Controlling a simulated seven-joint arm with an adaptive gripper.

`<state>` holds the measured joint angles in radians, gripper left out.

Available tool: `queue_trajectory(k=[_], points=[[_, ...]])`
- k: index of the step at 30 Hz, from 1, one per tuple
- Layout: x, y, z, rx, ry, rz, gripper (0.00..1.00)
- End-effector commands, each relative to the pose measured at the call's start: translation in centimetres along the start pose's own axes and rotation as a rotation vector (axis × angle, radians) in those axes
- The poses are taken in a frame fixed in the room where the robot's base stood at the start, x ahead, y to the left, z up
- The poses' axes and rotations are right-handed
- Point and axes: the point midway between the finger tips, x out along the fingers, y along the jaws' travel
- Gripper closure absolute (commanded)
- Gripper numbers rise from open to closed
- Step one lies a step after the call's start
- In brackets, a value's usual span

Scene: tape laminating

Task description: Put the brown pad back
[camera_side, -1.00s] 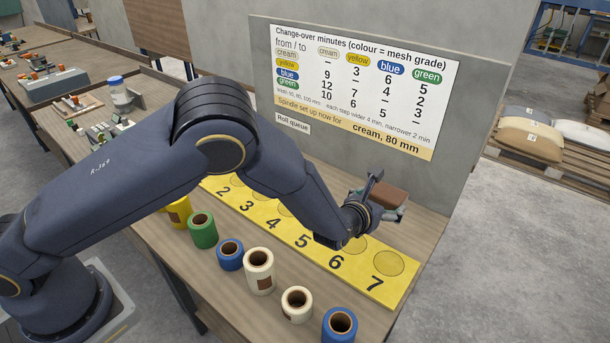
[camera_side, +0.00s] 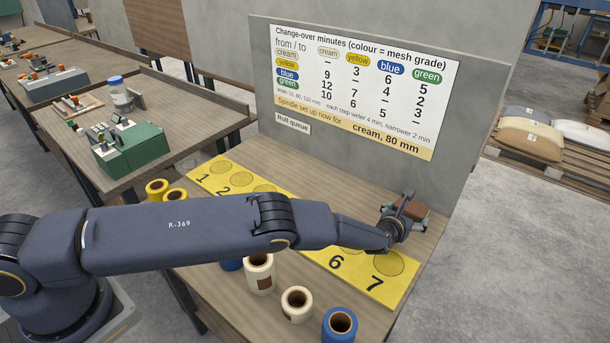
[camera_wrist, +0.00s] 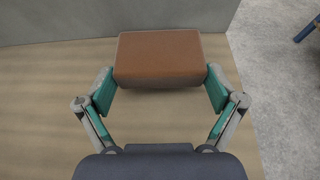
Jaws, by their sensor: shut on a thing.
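The brown pad (camera_wrist: 160,58) is a block-shaped pad held between the two fingers of my gripper (camera_wrist: 160,88) in the wrist view. The green finger pads press on its left and right sides. In the side view, the brown pad (camera_side: 411,209) and my gripper (camera_side: 405,214) are at the right end of the wooden table, just behind the yellow strip near number 7. Part of the pad is hidden by the gripper there. I cannot tell whether the pad touches the table.
The yellow numbered strip (camera_side: 372,276) lies along the table. Tape rolls, including a blue one (camera_side: 340,325) and cream ones (camera_side: 297,303), stand along its front. A grey panel with a chart board (camera_side: 350,90) rises behind. The table's right edge is close.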

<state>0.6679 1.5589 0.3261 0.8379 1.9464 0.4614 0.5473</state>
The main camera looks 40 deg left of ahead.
Motion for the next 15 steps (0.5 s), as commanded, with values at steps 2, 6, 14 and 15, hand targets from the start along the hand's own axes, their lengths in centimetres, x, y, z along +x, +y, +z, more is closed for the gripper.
queue_trajectory(k=[2,6,14,15], points=[[0.36,-0.01,-0.75,-0.001,-0.002,0.000,0.38],[0.46,-0.02,-0.93,0.000,-0.004,0.000,0.38],[0.56,-0.01,-1.25,0.000,-0.003,0.000,0.38],[0.57,-0.01,-1.27,0.000,-0.003,0.000,0.05]])
